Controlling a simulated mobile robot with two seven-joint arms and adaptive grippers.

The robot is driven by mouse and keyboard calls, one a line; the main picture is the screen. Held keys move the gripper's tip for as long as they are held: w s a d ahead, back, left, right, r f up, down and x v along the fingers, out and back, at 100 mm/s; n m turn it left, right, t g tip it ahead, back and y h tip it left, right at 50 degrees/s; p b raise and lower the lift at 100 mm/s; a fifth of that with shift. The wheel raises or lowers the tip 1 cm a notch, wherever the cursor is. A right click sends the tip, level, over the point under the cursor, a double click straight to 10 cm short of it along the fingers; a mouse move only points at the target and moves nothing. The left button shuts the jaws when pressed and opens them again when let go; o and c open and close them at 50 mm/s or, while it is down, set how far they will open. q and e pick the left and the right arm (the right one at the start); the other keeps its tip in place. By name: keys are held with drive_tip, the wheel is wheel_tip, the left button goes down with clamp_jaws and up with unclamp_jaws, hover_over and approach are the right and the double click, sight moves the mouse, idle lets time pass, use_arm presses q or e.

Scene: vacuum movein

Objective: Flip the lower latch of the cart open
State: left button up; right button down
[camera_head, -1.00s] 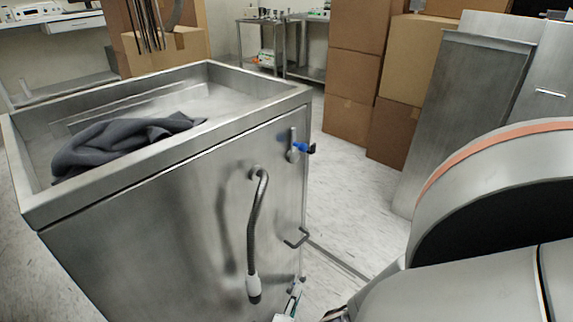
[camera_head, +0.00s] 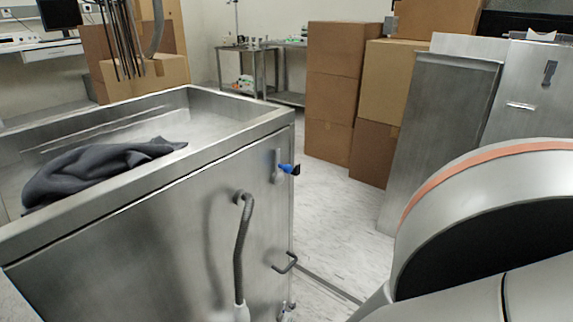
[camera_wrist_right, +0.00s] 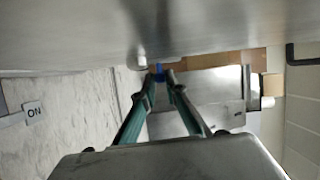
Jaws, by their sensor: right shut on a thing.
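The metal cart (camera_head: 140,240) fills the left and middle of the head view. Its upper latch (camera_head: 280,168) has a blue handle and sits near the top right of the side panel. The lower latch (camera_head: 291,305) is at the bottom edge, mostly cut off. In the wrist view its blue handle (camera_wrist_right: 158,72) shows between the fingertips. My right gripper (camera_wrist_right: 160,78), with green-sided fingers, is shut on this handle, close to the cart's panel. In the head view that gripper is almost wholly out of frame. My left gripper is not in view.
A grey hose (camera_head: 243,245) and a small handle (camera_head: 286,263) stick out from the panel. A dark cloth (camera_head: 95,172) lies in the cart's top. Cardboard boxes (camera_head: 335,90) and metal panels (camera_head: 440,135) stand behind. Floor (camera_head: 335,225) shows free between them and the cart.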

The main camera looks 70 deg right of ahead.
drive_tip(key=shift+w+r, duration=0.15)
drive_tip(key=shift+w, duration=0.05)
idle(0.6)
drive_tip(key=c, duration=2)
unclamp_jaws()
drive_tip(key=shift+c, duration=0.2)
drive_tip(key=shift+s, duration=0.15)
drive_tip(key=shift+r, duration=0.1)
drive_tip(key=shift+r, duration=1.25)
drive_tip(key=o, duration=0.9)
drive_tip(key=r, duration=0.3)
drive_tip(key=shift+w+d+r, duration=0.15)
drive_tip(key=shift+w+r, duration=0.15)
drive_tip(key=shift+c, duration=0.2)
wheel_tip(320, 180, up, 2)
drive_tip(key=shift+r, duration=0.1)
drive_tip(key=c, duration=0.9)
drive_tip(key=shift+o, duration=0.2)
drive_tip(key=shift+s+r, duration=0.2)
drive_tip(key=shift+r, duration=0.55)
